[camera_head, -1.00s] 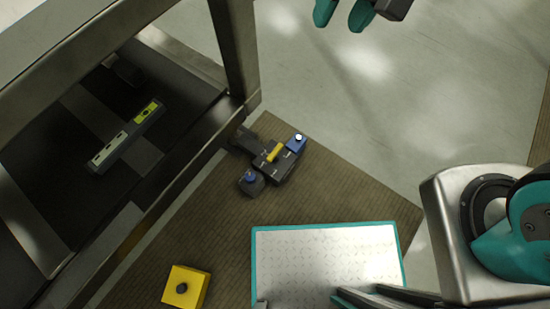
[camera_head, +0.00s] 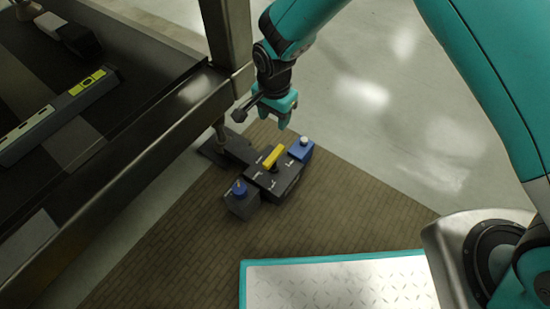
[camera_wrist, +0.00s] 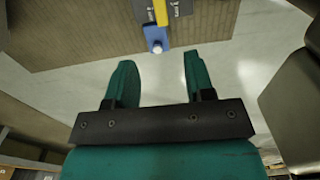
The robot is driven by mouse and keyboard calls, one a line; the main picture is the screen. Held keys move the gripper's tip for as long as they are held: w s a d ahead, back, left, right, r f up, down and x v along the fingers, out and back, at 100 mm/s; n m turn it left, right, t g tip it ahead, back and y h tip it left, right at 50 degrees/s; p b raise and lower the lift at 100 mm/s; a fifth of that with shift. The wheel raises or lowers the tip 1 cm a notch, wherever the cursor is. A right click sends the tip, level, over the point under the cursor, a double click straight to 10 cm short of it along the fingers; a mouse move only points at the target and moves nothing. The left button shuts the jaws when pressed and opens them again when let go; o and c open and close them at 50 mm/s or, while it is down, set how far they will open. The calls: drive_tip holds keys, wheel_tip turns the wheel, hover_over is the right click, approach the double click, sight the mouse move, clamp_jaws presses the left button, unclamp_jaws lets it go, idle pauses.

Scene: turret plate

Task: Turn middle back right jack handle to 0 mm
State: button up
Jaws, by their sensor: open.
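The jack (camera_head: 272,182) is a dark block on the brown floor mat, at the foot of the metal frame's corner leg. A yellow handle (camera_head: 273,156) lies on its top among small white marks too small to read. A blue block with a pale knob (camera_head: 300,148) is at its right end, and a dark block with a blue knob (camera_head: 240,190) at its left. My gripper (camera_head: 285,120) is open and empty, just behind the jack and apart from it. In the wrist view the open fingers (camera_wrist: 155,85) point toward the blue block (camera_wrist: 155,36) and the yellow handle (camera_wrist: 160,12).
The metal frame (camera_head: 180,113) stands at left, with a spirit level (camera_head: 58,113) on its dark plate. My silver-topped, teal-edged deck (camera_head: 340,285) is at the bottom. The brown mat (camera_head: 340,205) is clear right of the jack, with pale floor beyond.

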sight(275, 154)
wheel_tip(275, 154, down, 17)
drive_tip(key=b, duration=0.8)
drive_tip(key=shift+r+b, duration=0.1)
drive_tip(key=shift+b, duration=0.3)
clamp_jaws()
